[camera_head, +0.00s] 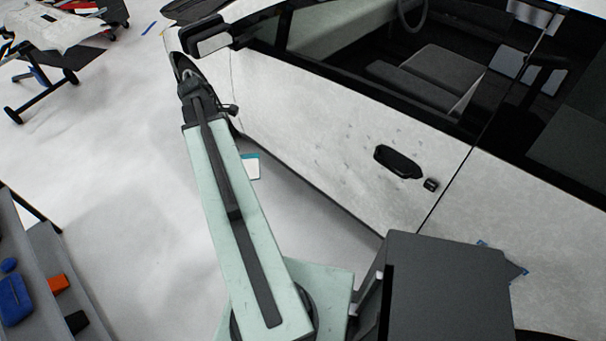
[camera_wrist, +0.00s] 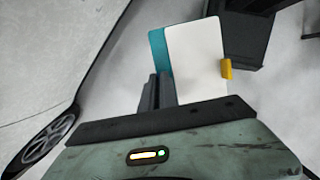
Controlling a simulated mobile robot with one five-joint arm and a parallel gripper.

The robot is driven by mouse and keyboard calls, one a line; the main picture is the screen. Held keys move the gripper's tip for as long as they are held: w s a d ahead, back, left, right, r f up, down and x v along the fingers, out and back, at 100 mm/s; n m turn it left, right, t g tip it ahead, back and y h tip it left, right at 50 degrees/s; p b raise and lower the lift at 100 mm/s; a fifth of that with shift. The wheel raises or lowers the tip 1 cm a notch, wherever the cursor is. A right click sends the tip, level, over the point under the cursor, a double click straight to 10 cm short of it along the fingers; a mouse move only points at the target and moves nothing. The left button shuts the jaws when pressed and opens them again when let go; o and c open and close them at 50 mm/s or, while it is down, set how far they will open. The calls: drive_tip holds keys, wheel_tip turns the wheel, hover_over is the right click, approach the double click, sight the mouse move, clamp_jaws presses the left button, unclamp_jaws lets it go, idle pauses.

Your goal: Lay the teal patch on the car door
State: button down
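The teal patch (camera_wrist: 157,48) shows in the wrist view as a teal strip along the left of a white sheet (camera_wrist: 195,60), which has a yellow tab (camera_wrist: 226,68) on its right edge. My gripper (camera_wrist: 157,92) has its dark fingers close together at the lower left of the patch and looks shut on it; the exact contact is partly hidden. The patch is apart from the pale car door (camera_head: 300,125), which fills the head view's middle.
The door has a black handle (camera_head: 398,161) and a side mirror (camera_head: 212,43). A blue-edged piece (camera_head: 503,260) lies against the rear panel. A grey shelf (camera_head: 45,265) with blue and orange items stands at lower left, and a wheeled cart (camera_head: 45,75) at upper left. Floor between is clear.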

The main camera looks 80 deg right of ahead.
drive_tip(key=s+d+f+m+g+h+b, duration=0.3)
drive_tip(key=s+f+b, duration=0.4)
drive_tip(key=b, duration=1)
drive_tip(key=s+d+f+m+g+h+b, duration=0.3)
drive_tip(key=s+d+f+b, duration=0.5)
drive_tip(key=f+b, duration=0.4)
drive_tip(key=s+d+f+m+g+h+b, duration=0.3)
drive_tip(key=f+b, duration=0.6)
drive_tip(key=b, duration=1.3)
drive_tip(key=s+d+m+h, duration=0.2)
drive_tip(key=s+d+m, duration=0.1)
drive_tip(key=s+m, duration=0.1)
drive_tip(key=shift+s+d+f+g+h, duration=0.15)
drive_tip(key=shift+s+f+g+h, duration=0.05)
drive_tip(key=shift+f+g+h, duration=0.1)
drive_tip(key=shift+r, duration=0.1)
drive_tip(key=shift+s+d, duration=0.65)
drive_tip(key=shift+d, duration=0.5)
drive_tip(key=shift+s+d, duration=0.6)
drive_tip(key=shift+d, duration=0.5)
drive_tip(key=shift+s+d, duration=0.65)
drive_tip(key=shift+d, duration=0.5)
drive_tip(key=shift+s+d, duration=0.35)
drive_tip(key=shift+d, duration=0.25)
drive_tip(key=c, duration=1.6)
unclamp_jaws()
